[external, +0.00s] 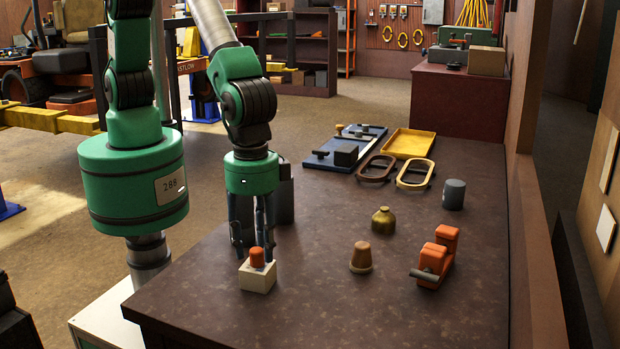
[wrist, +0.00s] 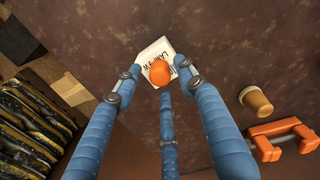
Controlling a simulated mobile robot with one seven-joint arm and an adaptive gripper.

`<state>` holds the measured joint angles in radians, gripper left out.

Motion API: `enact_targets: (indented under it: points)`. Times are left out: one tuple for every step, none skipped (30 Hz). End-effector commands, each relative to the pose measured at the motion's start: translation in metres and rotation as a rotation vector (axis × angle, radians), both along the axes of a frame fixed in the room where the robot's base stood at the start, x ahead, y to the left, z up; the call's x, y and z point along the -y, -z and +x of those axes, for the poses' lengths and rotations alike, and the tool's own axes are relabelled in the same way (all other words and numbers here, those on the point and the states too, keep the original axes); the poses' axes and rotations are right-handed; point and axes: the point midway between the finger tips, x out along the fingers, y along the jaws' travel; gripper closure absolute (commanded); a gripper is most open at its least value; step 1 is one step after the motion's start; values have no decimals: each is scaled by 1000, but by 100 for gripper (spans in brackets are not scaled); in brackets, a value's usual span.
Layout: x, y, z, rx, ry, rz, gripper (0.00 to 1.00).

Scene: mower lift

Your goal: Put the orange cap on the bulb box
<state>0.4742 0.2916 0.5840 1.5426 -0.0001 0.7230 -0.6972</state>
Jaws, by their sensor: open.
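The bulb box (external: 257,279) is a small off-white box near the table's front left edge. The orange cap (external: 257,256) is upright on top of it. In the wrist view the cap (wrist: 159,73) covers part of the lettered top of the box (wrist: 150,50). My gripper (external: 254,243) is open just above and behind the box. In the wrist view its blue fingers (wrist: 158,80) are spread around the cap, with gaps at the sides. Whether any finger touches the box is unclear.
A tan-orange tapered pot (external: 361,258), a brass bell-shaped item (external: 383,220), an orange clamp-like block (external: 437,258) and a grey cylinder (external: 453,194) stand to the right. Oval frames (external: 414,174), a yellow tray (external: 408,143) and a blue board (external: 322,163) lie farther back. The table's front middle is clear.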

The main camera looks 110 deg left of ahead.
Motion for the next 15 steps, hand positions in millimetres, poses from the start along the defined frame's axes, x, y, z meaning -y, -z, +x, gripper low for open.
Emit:
enact_targets:
  points:
    - [0, -9, 0, 1, 0, -1, 59]
    - [0, -13, 0, 1, 0, -1, 59]
    - [0, -19, 1, 1, 0, -1, 59]
    - [0, -24, 1, 2, 0, -1, 59]
    - [0, -29, 1, 2, 0, -2, 59]
    - [0, -36, 0, 1, 0, -1, 59]
    - [0, -41, 0, 1, 0, -1, 59]
    - [0, -46, 0, 1, 0, -1, 59]
    - [0, -52, 0, 1, 0, -1, 59]
    - [0, -57, 0, 1, 0, -1, 59]
    - [0, -62, 0, 1, 0, -1, 59]
    - [0, -69, 0, 1, 0, -1, 59]
    - [0, -73, 1, 2, 0, -1, 59]
    - [0, -78, 0, 1, 0, -1, 59]
    - [0, -83, 0, 1, 0, 0, 59]
